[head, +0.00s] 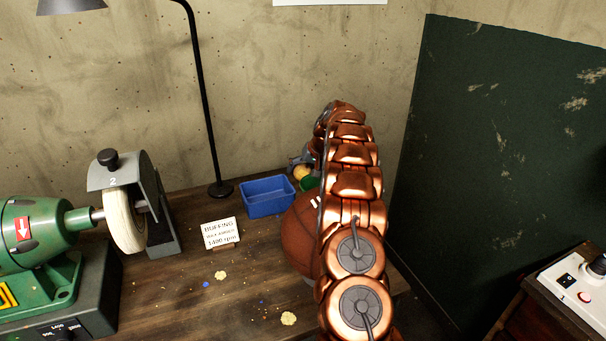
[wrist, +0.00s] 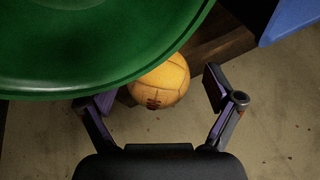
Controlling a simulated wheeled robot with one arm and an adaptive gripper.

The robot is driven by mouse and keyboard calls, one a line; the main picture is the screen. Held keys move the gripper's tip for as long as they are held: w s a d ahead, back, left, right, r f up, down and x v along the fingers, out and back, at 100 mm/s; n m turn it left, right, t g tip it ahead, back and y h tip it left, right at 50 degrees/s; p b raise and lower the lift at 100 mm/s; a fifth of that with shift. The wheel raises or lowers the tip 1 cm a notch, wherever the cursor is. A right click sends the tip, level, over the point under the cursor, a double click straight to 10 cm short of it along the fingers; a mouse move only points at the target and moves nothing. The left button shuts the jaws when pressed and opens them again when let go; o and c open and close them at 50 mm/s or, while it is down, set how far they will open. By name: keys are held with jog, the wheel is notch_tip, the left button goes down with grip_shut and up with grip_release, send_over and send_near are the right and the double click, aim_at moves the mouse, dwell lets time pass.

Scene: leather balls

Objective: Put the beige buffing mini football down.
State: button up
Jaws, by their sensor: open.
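The beige mini football (wrist: 162,82) is a small tan-yellow panelled ball. In the wrist view it lies between the two fingers of my gripper (wrist: 161,96), which are spread apart. There is a clear gap between the ball and the right finger. The left finger is partly hidden by a large green round thing, which also covers part of the ball. In the head view the ball (head: 301,172) shows as a small yellow patch below my gripper (head: 300,160), mostly hidden. What the ball rests on is hard to tell.
The green round thing (wrist: 85,45) fills the wrist view's upper left. A blue bin (head: 268,197) stands left of my arm, and a brown basketball (head: 300,238) is partly behind it. A sign (head: 220,233), lamp and buffing wheel (head: 123,220) are further left.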

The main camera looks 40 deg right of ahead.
jog(key=b+v, duration=0.1)
jog(key=v, duration=1)
jog(key=shift+s+r+b, duration=0.2)
jog(key=shift+r+b, duration=0.05)
jog(key=shift+b, duration=0.15)
